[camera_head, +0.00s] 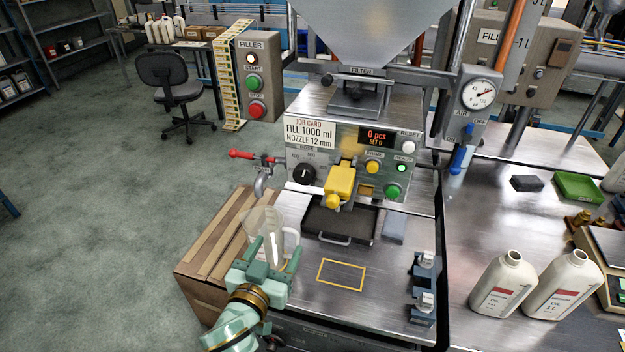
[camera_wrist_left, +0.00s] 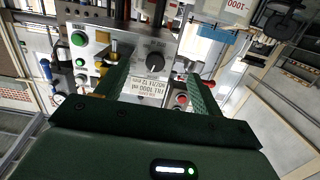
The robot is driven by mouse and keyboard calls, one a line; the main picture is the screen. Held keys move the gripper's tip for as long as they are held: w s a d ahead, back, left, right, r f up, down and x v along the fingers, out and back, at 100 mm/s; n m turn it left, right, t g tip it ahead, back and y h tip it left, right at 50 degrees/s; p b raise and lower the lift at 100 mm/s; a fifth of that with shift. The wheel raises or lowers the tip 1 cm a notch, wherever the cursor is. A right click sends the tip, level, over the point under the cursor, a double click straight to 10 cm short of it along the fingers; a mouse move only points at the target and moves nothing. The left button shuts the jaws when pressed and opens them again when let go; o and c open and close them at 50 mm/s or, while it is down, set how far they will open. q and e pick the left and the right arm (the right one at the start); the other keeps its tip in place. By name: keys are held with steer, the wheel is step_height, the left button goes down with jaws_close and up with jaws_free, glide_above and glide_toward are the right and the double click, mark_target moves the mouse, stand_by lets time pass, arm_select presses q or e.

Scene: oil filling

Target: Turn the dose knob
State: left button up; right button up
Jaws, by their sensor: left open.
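The dose knob (camera_head: 304,174) is a round black knob on the left of the filler's front panel, under the job card (camera_head: 310,131) reading "FILL 1000 ml NOZZLE 12 mm". My left gripper (camera_head: 273,250) is open, in front of and below the knob, apart from it. In the left wrist view the knob (camera_wrist_left: 155,62) shows, upside down with the panel, beyond the gap between the two open fingers (camera_wrist_left: 158,78). A white pointer line shows on it; its exact setting is too small to read. My right gripper is in neither view.
A clear jug (camera_head: 264,222) overlaps my left gripper in the head view. A red-handled valve (camera_head: 242,154) juts out left of the knob, and a yellow nozzle block (camera_head: 340,180) stands right of it. A cardboard box (camera_head: 215,235) is at left. The yellow-outlined plate area (camera_head: 341,274) is clear.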

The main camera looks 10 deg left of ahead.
arm_select(q)
steer(key=t, duration=0.1)
glide_toward(302, 179)
steer(key=w, duration=0.8)
steer(key=shift+w+d+b, duration=0.2)
steer(key=shift+w+b, duration=0.15)
steer(key=shift+b, duration=0.05)
steer(key=c, duration=1)
